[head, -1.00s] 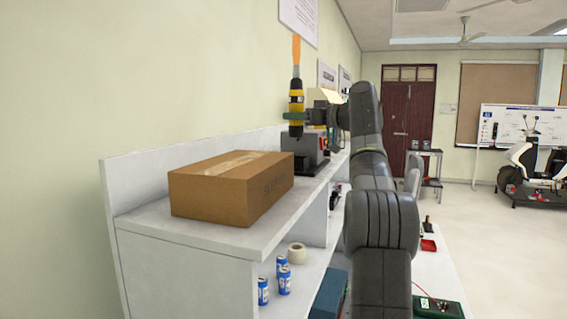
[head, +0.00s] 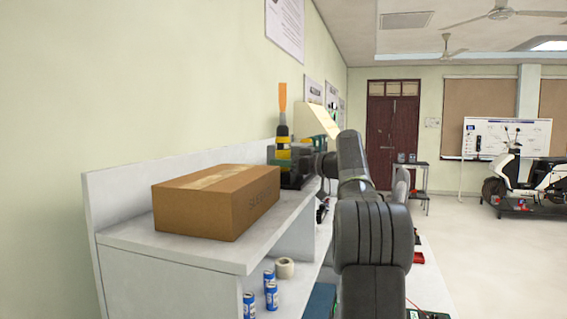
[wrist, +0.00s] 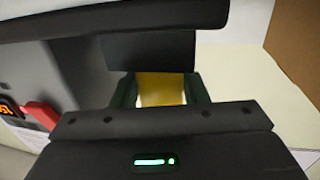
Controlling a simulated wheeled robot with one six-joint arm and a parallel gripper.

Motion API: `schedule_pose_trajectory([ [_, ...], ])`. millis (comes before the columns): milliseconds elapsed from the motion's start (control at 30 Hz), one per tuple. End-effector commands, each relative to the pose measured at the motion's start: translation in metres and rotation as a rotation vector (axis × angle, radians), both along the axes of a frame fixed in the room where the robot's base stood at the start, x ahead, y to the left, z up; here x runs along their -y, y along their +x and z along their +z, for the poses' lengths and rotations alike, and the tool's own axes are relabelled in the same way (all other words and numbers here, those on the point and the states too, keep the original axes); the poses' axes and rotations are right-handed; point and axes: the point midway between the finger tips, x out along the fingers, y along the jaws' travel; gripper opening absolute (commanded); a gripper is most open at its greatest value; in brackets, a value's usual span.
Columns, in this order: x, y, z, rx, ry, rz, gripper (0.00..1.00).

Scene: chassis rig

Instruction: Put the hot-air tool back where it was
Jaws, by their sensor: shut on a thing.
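The hot-air tool (head: 282,130) stands about upright above the bench shelf, with a yellow-and-black body and an orange top end. My gripper (head: 283,155) is shut on its yellow body. In the wrist view the yellow body (wrist: 161,90) shows between my green finger pads. A grey station (wrist: 62,75) with a lit orange display and a red switch is close by on the left of the wrist view. In the head view my gripper and arm partly hide the station. I cannot tell whether the tool's lower end touches anything.
A cardboard box (head: 217,203) sits on the white upper shelf (head: 190,248), nearer than the tool. Blue cans (head: 271,291) and a tape roll (head: 285,268) are on the level below. A cream angled panel (head: 318,121) stands behind the tool. The wall is close on the left.

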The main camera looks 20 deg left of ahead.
Motion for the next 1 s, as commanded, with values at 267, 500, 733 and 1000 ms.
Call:
schedule_pose_trajectory([
  [267, 0.0, 0.0, -0.004, 0.0, 0.0, 0.0, 0.42],
  [500, 0.0, 0.0, -0.003, -0.001, 0.0, 0.0, 0.62],
  [733, 0.0, 0.0, 0.001, -0.001, 0.0, 0.0, 0.62],
  [1000, 0.047, -0.005, -0.003, 0.0, 0.0, -0.005, 0.62],
])
